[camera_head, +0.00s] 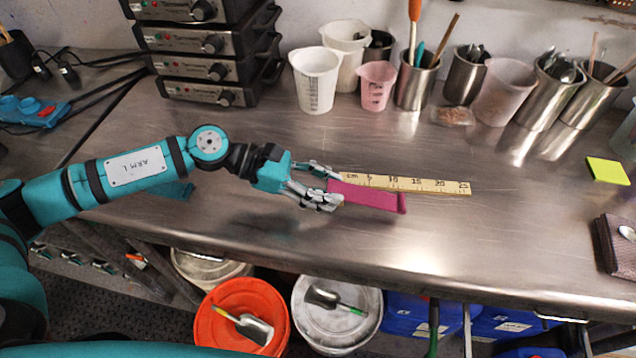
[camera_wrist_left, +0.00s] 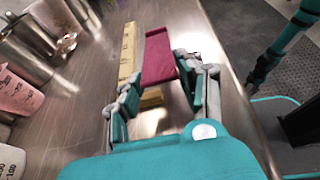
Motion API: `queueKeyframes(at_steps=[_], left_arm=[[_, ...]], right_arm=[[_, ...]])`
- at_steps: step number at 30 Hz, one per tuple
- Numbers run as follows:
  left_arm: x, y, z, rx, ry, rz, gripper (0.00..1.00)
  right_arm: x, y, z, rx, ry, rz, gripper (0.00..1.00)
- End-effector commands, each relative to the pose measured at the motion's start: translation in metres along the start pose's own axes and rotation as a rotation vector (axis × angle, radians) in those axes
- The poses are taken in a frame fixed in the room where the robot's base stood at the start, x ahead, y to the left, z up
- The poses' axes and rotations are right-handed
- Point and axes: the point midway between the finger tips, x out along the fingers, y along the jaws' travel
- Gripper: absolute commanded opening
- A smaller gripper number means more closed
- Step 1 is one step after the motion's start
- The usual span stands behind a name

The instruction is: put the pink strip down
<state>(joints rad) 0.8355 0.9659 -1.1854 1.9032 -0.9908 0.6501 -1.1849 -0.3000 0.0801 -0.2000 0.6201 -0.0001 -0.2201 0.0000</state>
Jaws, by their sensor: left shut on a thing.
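The pink strip (camera_head: 372,196) is a flat magenta piece with a slightly curled right end, over the middle of the steel bench. My left gripper (camera_head: 334,189) is shut on its left end. In the left wrist view the strip (camera_wrist_left: 158,57) extends beyond the fingers, beside the wooden ruler (camera_wrist_left: 127,52). In the head view the ruler (camera_head: 425,184) lies just behind the strip, nearly parallel to it. I cannot tell whether the strip touches the bench or hangs slightly above it. My right gripper is not in view.
Plastic beakers (camera_head: 315,80) and steel cups (camera_head: 417,82) line the back of the bench (camera_head: 480,235). A yellow note pad (camera_head: 607,171) lies at the right. Bare steel is free in front and right of the strip. Buckets (camera_head: 240,308) stand below the front edge.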

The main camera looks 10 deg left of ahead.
Motion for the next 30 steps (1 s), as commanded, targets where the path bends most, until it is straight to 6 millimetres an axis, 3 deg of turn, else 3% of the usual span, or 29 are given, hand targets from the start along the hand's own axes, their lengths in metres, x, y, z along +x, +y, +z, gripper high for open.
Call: queueKeyframes(at_steps=[10, 16, 29, 30], left_arm=[[-0.019, 0.032, -0.012, -0.003, -0.002, 0.0, 0.17], [-0.006, 0.029, -0.037, -0.002, -0.003, -0.002, 0.17], [-0.004, 0.029, -0.044, 0.001, -0.001, -0.001, 0.17], [-0.004, 0.029, -0.044, 0.001, -0.001, -0.001, 0.39]], right_arm=[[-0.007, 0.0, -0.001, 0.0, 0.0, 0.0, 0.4], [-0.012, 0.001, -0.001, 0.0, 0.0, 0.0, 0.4], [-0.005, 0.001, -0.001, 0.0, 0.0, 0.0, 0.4], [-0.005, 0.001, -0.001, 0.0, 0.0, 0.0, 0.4]])
